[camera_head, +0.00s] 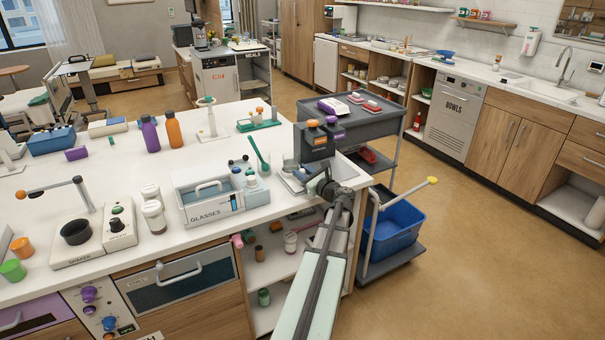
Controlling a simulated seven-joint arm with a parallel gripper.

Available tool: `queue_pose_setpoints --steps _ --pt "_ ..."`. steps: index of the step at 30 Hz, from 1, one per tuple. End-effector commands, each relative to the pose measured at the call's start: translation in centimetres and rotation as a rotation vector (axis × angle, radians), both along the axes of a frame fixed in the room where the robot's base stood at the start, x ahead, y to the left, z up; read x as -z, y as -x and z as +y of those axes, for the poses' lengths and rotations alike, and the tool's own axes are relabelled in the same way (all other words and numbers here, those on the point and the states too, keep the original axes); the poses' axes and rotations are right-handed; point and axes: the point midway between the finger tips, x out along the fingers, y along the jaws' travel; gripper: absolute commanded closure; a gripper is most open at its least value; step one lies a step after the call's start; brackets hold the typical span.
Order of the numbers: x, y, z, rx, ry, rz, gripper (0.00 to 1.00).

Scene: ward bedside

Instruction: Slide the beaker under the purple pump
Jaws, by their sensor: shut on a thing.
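A dark dispenser (304,145) stands near the right end of the white counter. It has an orange pump (313,124) on its left and a purple pump (331,120) on its right. My gripper (302,172) is in front of the dispenser, low over a pale tray (346,170). It is shut on a small, clear grey-blue beaker (289,164) at the left front of the dispenser. The beaker is left of the purple pump, not beneath it. My wrist hides part of the tray and the dispenser's lower front. The fingertips are small and hard to make out.

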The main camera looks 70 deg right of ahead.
Motion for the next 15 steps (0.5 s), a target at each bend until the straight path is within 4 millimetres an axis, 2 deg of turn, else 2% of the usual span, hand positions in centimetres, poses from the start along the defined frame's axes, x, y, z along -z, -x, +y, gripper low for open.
queue_pose_setpoints --steps 10,15 --pt "0.0 0.1 -0.1 0.000 0.000 0.000 1.00" --pt "0.0 0.9 -1.0 0.000 -0.001 0.001 1.00"
